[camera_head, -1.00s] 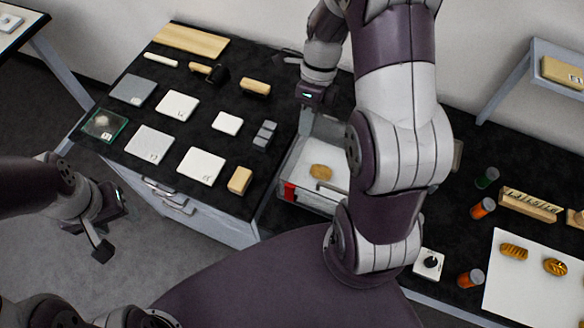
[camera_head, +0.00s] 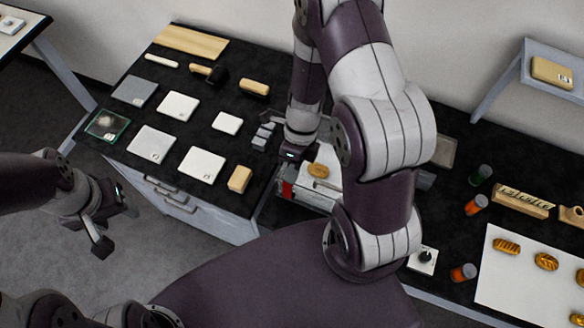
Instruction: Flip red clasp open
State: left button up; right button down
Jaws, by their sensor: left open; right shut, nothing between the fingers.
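The red clasp (camera_head: 287,189) is on the front left corner of a pale box (camera_head: 311,198) on the dark table. Inside the box lies a gilt-brown oval piece (camera_head: 318,170). My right gripper (camera_head: 289,168) is shut and empty, pointing down just above the clasp; I cannot tell whether it touches it. My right arm hides the right side of the box. Whether the clasp is open is too small to tell. My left gripper (camera_head: 112,230) is open and empty, over the floor in front of the table, far from the clasp.
White tiles (camera_head: 202,165), a wooden block (camera_head: 240,179) and small grey blocks (camera_head: 262,137) lie left of the box. Orange-capped jars (camera_head: 476,204), a knob plate (camera_head: 423,259) and a white sheet (camera_head: 515,285) with gilt pieces lie right. Drawers (camera_head: 178,200) face the floor.

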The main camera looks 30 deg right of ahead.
aim_at(287, 190)
jog(key=shift+w, duration=0.15)
jog(key=shift+s+a+r+h, duration=0.1)
jog(key=shift+s+a+h, duration=0.05)
jog(key=shift+s+h, duration=0.15)
jog(key=shift+a, duration=0.15)
jog(key=shift+t, duration=0.3)
jog(key=shift+s+a+t+h+p, duration=0.4)
jog(key=shift+s+a+h, duration=0.05)
jog(key=shift+h, duration=0.15)
jog(key=shift+s+a+f+t+h+b, duration=0.2)
jog(key=shift+a+t+h, duration=0.1)
jog(key=shift+t+h, duration=0.3)
jog(key=shift+s+a+f+t+h+b, duration=0.15)
jog(key=shift+s+a+t+h, duration=0.1)
jog(key=shift+t+h, duration=0.35)
